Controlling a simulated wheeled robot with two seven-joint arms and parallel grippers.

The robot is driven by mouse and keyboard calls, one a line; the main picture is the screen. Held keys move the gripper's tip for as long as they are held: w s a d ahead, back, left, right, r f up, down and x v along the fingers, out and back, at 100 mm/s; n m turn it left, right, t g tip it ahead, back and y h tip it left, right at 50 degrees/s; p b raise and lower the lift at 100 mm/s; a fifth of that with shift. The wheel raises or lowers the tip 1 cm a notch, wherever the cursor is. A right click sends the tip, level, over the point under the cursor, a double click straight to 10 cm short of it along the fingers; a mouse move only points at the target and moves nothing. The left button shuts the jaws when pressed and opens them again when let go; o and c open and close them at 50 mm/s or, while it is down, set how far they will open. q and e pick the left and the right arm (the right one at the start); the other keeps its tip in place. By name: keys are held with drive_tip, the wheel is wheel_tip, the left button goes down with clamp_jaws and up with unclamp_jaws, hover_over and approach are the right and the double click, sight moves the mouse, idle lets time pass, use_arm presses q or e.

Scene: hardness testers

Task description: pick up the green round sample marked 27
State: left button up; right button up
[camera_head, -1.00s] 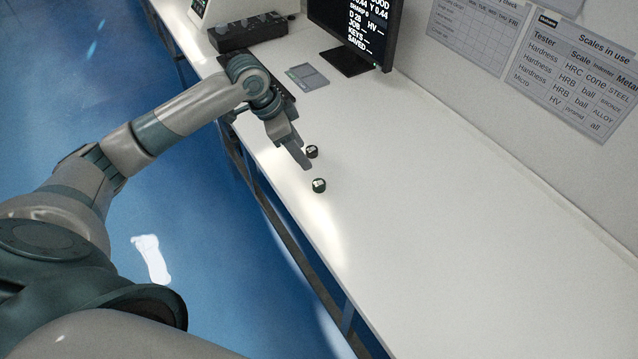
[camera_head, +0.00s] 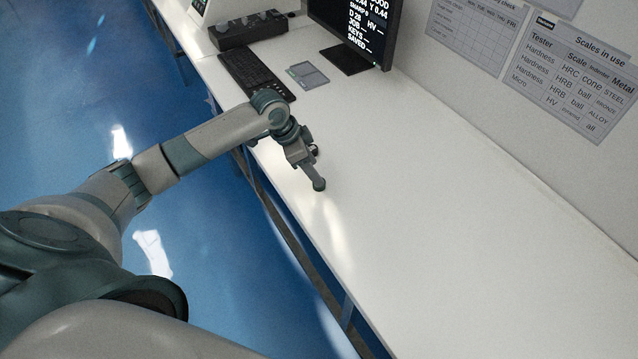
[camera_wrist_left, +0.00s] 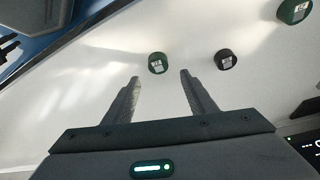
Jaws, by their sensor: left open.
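In the left wrist view, a green round sample (camera_wrist_left: 157,63) with a pale label lies on the white bench, just beyond the gap between my fingertips. Its number is too small to read. A black round sample (camera_wrist_left: 226,60) lies to its right. A second green round sample (camera_wrist_left: 293,11) is at the top right, cut by the frame edge. My left gripper (camera_wrist_left: 159,77) is open and empty, pointing at the nearer green sample. In the head view my left gripper (camera_head: 316,173) is low over the bench near its front edge and mostly covers the samples.
A keyboard (camera_head: 256,76), a grey pad (camera_head: 307,75), a dark control box (camera_head: 249,30) and a monitor (camera_head: 350,30) stand at the far end of the bench (camera_head: 450,200). The bench to the right is clear. Its front edge drops to a blue floor.

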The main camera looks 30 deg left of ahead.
use_arm(q)
drive_tip(key=x, duration=0.1)
drive_tip(key=p+x, duration=0.2)
drive_tip(key=shift+s+a+f, duration=0.1)
drive_tip(key=shift+s+f, duration=0.15)
drive_tip(key=shift+f, duration=0.15)
drive_tip(key=shift+w+f, duration=0.2)
drive_tip(key=shift+f, duration=0.45)
drive_tip(key=c, duration=1.1)
